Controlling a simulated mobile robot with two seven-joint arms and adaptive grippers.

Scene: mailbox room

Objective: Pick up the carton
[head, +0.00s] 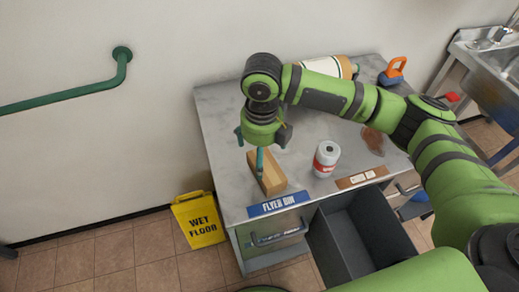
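The carton (272,177) is a small brown box standing on the grey metal counter, near its front left edge and behind the "FLYER BIN" label. My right gripper (262,147) is directly above the carton, pointing down with its fingers spread. One teal finger overlaps the carton's top in the picture; I cannot tell whether it touches. The gripper hides part of the carton's far side. My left gripper is not in view.
A white and red can (326,158) stands right of the carton. A brown patch (373,141) lies farther right. A large bottle (331,67) and an orange-handled item (393,72) are at the back. An open grey drawer (366,235) juts out in front. A yellow wet floor sign (199,219) stands left.

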